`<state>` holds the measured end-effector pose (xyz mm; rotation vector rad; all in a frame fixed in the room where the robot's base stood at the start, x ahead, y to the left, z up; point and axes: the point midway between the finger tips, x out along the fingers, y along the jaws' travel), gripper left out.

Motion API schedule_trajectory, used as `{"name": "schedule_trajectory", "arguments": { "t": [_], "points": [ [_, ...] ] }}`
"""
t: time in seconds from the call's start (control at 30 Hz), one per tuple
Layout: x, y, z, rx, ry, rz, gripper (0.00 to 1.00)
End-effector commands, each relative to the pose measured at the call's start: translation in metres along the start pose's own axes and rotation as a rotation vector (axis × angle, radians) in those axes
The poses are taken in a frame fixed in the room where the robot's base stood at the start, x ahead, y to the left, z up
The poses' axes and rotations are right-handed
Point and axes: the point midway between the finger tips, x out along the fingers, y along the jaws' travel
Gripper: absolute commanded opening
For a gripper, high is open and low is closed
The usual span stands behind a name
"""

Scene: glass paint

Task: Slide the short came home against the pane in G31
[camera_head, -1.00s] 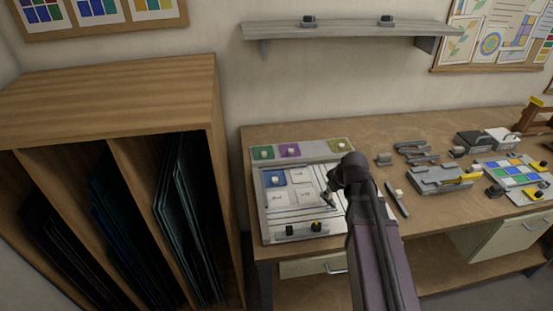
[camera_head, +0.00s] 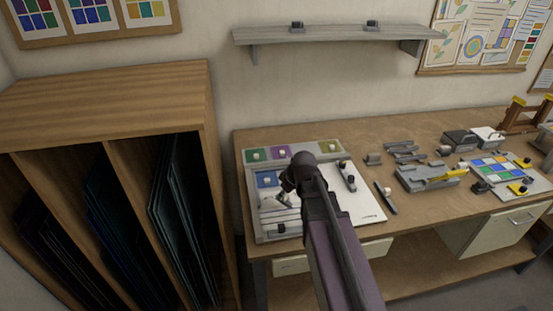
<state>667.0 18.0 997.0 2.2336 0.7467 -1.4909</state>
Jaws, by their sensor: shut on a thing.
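My gripper (camera_head: 284,192) is low over the left part of the white assembly board (camera_head: 367,212), just below and right of the blue pane (camera_head: 267,179) with its pale knob. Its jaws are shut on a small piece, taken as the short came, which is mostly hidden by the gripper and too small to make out. My arm covers the middle of the board. The labelled cells are mostly hidden, so I cannot read G31 or tell whether the came touches a pane.
A tray with green (camera_head: 256,155), purple (camera_head: 281,151) and olive (camera_head: 330,146) panes lies behind the board. A grey strip with a knob (camera_head: 347,177) lies on the board's right side, another (camera_head: 386,198) on the bench. A wooden rack (camera_head: 105,100) stands left.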

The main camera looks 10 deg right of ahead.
Motion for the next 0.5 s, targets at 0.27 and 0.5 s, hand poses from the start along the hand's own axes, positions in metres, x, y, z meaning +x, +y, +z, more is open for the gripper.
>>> {"name": "schedule_trajectory", "arguments": {
  "t": [0.27,0.5],
  "points": [
    [-0.001,0.005,0.003,0.009,0.0,0.004,0.0],
    [0.001,0.02,-0.01,0.066,-0.008,0.025,0.0]
  ]
}}
